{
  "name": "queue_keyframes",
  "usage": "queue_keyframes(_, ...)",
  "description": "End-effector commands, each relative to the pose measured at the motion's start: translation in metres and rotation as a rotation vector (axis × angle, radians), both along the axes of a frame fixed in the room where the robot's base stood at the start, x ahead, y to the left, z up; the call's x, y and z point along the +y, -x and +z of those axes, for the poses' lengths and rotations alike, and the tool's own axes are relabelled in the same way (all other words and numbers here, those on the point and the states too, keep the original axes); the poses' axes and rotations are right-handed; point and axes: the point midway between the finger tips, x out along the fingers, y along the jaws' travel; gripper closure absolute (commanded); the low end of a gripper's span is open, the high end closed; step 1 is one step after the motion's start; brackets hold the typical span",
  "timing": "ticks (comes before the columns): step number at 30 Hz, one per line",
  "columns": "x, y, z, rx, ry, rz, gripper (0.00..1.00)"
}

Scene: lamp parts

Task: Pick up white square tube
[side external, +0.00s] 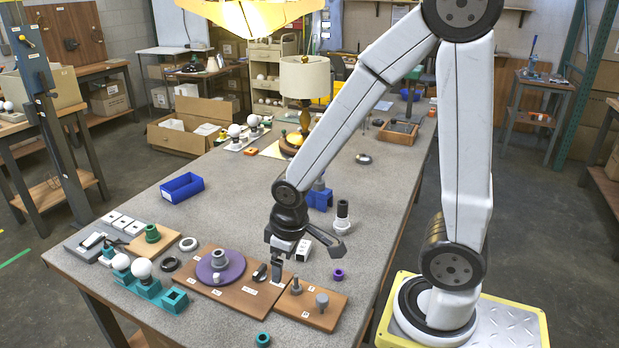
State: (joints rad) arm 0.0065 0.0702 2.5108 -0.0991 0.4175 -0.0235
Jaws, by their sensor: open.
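A small white block with dark square openings (303,250), which looks like the white square tube, stands on the grey table by the right end of the brown boards. My gripper (306,260) is open and pointing down over this spot. One finger shows left of the white block, in front of the brown board, and the other shows to its right. The block appears between the fingers in this view. I cannot tell whether either finger touches it or how high the fingertips are.
Brown boards (222,288) with a purple disc (220,266) and grey pegs lie close by. A black-and-white stacked part (342,217), a blue block (319,199) and a purple ring (338,274) stand near. A blue bin (182,188) is farther left. The table's middle is mostly clear.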

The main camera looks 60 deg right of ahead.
Motion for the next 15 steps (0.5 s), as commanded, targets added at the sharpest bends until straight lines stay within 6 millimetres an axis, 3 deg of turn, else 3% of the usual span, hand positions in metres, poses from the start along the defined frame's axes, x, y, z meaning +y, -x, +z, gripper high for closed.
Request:
queue_keyframes(8, -0.034, -0.005, -0.027, 0.252, 0.170, 0.256, 0.00)
queue_keyframes(15, -0.078, -0.014, -0.047, 0.501, 0.350, 0.494, 0.00)
